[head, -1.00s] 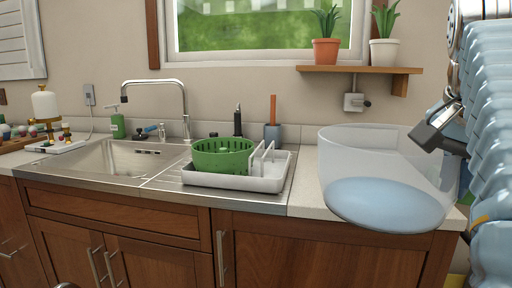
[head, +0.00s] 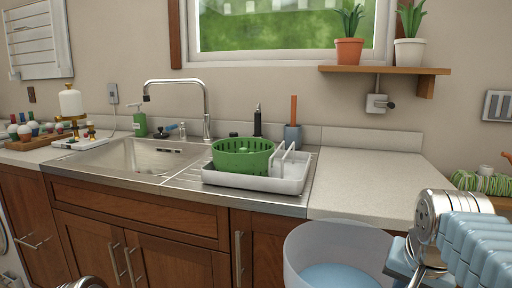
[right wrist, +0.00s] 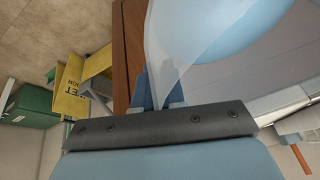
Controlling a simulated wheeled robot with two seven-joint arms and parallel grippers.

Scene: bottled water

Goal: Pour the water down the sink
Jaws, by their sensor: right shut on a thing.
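A large clear bowl (head: 336,243) with pale blue water (head: 340,277) in it is low at the bottom of the head view, in front of the cabinets and partly cut off. My right gripper (right wrist: 158,92) is shut on the bowl's rim; the bowl wall (right wrist: 172,45) also shows in the right wrist view. The bowl looks roughly upright. The steel sink (head: 140,158) is to the left in the counter, empty as far as I see, with a tall faucet (head: 205,105) behind it. My left gripper does not show.
A white drying tray (head: 255,182) with a green colander (head: 240,158) stands right of the sink. The counter (head: 375,175) farther right is clear. A soap bottle (head: 139,122) stands by the sink. A yellow sign (right wrist: 72,85) shows in the right wrist view.

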